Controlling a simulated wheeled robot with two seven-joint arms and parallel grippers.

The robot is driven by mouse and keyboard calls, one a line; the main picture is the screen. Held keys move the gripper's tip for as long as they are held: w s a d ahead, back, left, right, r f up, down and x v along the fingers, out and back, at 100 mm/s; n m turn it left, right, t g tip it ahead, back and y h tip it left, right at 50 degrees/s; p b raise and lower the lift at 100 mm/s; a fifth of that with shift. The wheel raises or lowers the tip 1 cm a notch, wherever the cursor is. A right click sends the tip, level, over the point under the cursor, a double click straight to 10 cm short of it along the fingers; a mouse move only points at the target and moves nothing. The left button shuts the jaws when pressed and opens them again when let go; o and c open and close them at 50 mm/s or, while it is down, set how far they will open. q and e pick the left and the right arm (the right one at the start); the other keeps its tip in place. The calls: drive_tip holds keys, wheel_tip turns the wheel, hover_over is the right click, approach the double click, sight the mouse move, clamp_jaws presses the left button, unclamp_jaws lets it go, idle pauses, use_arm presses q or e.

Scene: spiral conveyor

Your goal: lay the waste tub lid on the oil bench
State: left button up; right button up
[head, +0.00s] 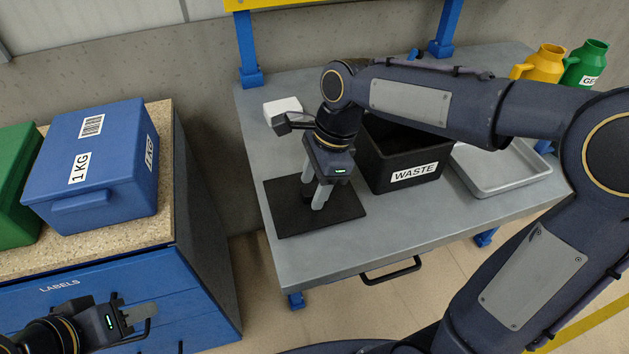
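The waste tub lid appears to be the flat black square plate (345,205) lying flat on the grey oil bench (400,238), at its front left. The open-topped black tub (385,178) with a WASTE label stands just right of it. My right gripper (312,195) points down over the lid, its two fingers apart with a gap between them. The fingertips are at or just above the lid; I cannot tell if they touch it. My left gripper (140,316) is at the lower left, in front of the blue drawer unit, seen side-on.
A grey tray (500,185) lies right of the tub. Yellow (541,66) and green (585,66) jugs stand at the back right. A white block (283,108) lies behind the lid. A blue 1 KG box (105,165) and a green box (18,180) stand on the left cabinet.

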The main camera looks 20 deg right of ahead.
drive_tip(key=p+v, duration=0.2)
drive_tip(key=v, duration=1)
drive_tip(key=s+d+f+n+t, duration=0.2)
drive_tip(key=s+f+n, duration=0.1)
drive_tip(key=s+n, duration=0.2)
drive_tip(key=s+d+f+n+t, duration=0.1)
drive_tip(key=s+f+n+t, duration=0.1)
drive_tip(key=s+f+n, duration=0.2)
drive_tip(key=s+d+f+n+t, duration=0.1)
drive_tip(key=s+d+f+n, duration=0.1)
drive_tip(key=s+f+n, duration=0.2)
drive_tip(key=shift+s+d+n+t+y, duration=0.15)
drive_tip(key=shift+s+n+t+y, duration=0.05)
drive_tip(key=shift+s+n, duration=0.6)
drive_tip(key=shift+s+d+n+t+y, duration=0.2)
drive_tip(key=shift+s+n, duration=0.5)
drive_tip(key=shift+s, duration=0.2)
